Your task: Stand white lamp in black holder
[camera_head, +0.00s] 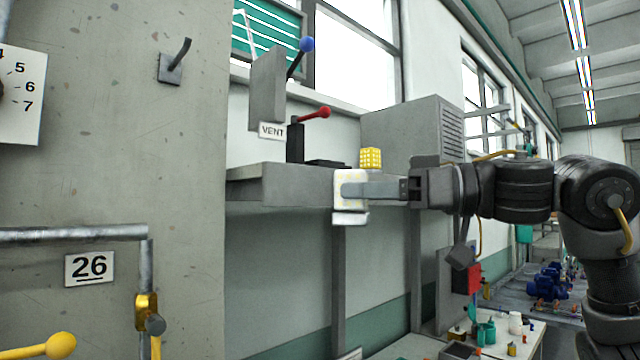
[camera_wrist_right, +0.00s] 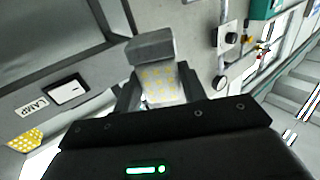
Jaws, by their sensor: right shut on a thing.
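The white lamp (camera_head: 346,216) is a small block with a pale face of yellowish dots. My right gripper (camera_head: 350,189) is shut on it and holds it in front of the grey shelf's edge. In the right wrist view the lamp (camera_wrist_right: 160,84) sits between the fingers, with a grey block-like end (camera_wrist_right: 150,46) beyond them. A low black piece on the shelf (camera_head: 326,163), seen nearly edge-on, looks like the holder. The wrist view shows a dark-rimmed rectangle (camera_wrist_right: 69,92) beside a LAMP label (camera_wrist_right: 31,107). The lamp is apart from it. My left gripper is not in view.
A yellow dotted block (camera_head: 370,157) stands on the grey shelf (camera_head: 285,186), close behind the lamp. A red-knobbed lever (camera_head: 318,113) and VENT sign (camera_head: 271,131) rise at the shelf's left. A grey louvred cabinet (camera_head: 415,130) stands behind. A concrete pillar fills the left.

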